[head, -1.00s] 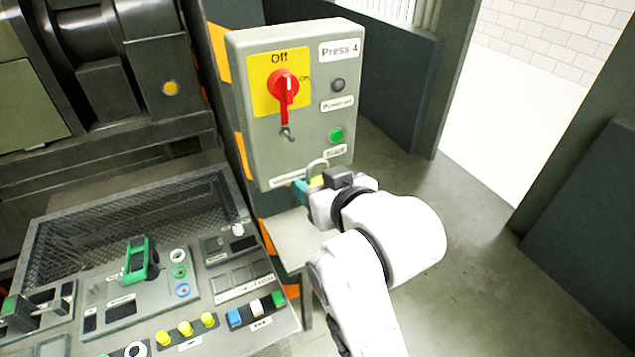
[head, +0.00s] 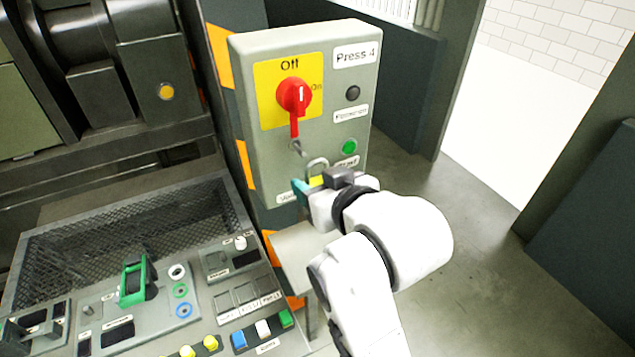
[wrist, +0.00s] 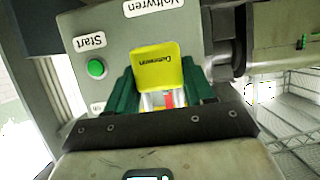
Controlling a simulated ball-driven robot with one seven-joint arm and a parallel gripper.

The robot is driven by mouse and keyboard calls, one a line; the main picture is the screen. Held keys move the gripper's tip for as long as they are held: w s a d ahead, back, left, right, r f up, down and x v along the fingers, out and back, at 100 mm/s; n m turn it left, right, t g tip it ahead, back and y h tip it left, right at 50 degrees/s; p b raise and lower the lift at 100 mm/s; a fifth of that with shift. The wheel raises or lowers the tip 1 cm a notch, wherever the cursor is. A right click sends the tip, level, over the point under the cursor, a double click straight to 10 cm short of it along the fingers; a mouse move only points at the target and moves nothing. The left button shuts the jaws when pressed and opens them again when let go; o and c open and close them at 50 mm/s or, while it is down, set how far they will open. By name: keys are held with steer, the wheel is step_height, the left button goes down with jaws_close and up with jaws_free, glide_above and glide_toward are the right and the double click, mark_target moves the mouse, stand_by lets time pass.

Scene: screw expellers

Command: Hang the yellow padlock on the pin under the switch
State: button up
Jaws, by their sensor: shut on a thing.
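The yellow padlock (wrist: 158,68) shows its labelled body between the green fingers of my gripper (wrist: 160,88) in the wrist view. In the head view my gripper (head: 312,186) is in front of the lower part of the grey switch box. The padlock's grey shackle (head: 317,165) stands up above the fingers, with a little yellow of the body below. The red rotary switch (head: 295,97) sits on a yellow plate with its handle pointing down. The metal pin (head: 298,148) sticks out just under the handle. The shackle is below and right of the pin, apart from it.
The grey switch box (head: 240,110) also carries a dark lamp (head: 352,93) and a green button (head: 349,147). A control desk (head: 215,305) with buttons and a green-handled device (head: 133,281) stands at lower left. Open floor (head: 450,240) lies to the right.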

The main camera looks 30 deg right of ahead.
mark_target(295, 157)
steer(key=shift+w+p, duration=0.85)
steer(key=shift+w, duration=2.05)
stand_by(1.1)
steer(key=shift+w+r, duration=0.35)
stand_by(0.6)
steer(key=shift+w+f, duration=0.1)
steer(key=shift+f, duration=0.15)
